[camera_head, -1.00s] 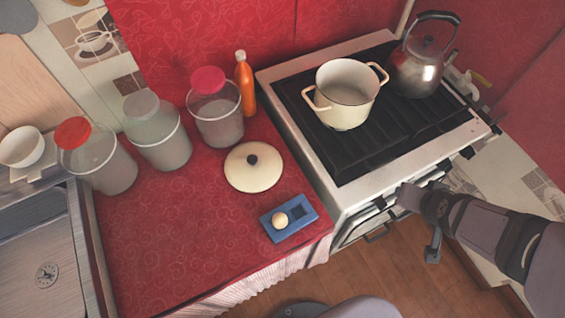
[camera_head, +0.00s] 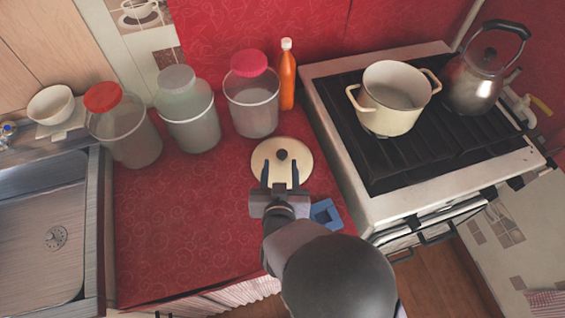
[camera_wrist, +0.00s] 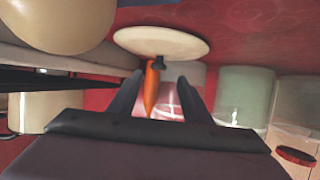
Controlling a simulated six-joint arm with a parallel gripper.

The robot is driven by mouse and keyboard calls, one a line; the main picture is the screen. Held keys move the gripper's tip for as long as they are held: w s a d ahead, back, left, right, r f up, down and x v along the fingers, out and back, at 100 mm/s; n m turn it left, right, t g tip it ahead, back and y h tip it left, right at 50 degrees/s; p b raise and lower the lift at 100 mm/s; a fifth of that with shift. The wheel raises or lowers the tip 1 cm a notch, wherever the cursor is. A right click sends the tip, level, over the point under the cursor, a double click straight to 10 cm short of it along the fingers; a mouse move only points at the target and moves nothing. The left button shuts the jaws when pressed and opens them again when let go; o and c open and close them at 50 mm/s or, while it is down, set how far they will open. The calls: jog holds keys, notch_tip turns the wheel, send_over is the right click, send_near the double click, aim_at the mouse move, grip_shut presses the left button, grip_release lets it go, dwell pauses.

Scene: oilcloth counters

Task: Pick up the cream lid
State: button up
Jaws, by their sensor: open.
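The cream lid (camera_head: 282,154) lies on the red oilcloth counter, with a dark round knob (camera_head: 282,154) at its centre. My gripper (camera_head: 281,172) is open and empty, with its fingers on either side of the lid's near part in the head view. Whether the fingers touch the lid cannot be told there. In the wrist view the lid (camera_wrist: 165,43) shows near the top with its dark knob (camera_wrist: 158,63), beyond the two fingertips (camera_wrist: 160,80). The knob appears apart from the fingers and not between them.
A cream pot (camera_head: 390,112) and a kettle (camera_head: 475,85) stand on the stove at the right. Several jars (camera_head: 250,105) and an orange bottle (camera_head: 287,80) stand behind the lid. A blue holder (camera_head: 325,214) is partly hidden by my arm. The counter left of the lid is clear.

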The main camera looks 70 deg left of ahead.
aim_at(282, 153)
jog(key=shift+p+x, duration=0.6)
jog(key=shift+x, duration=0.95)
jog(key=shift+p+x, duration=0.55)
jog(key=shift+x, duration=1.6)
jog(key=shift+w+d, duration=0.1)
jog(key=shift+w, duration=0.1)
grip_shut()
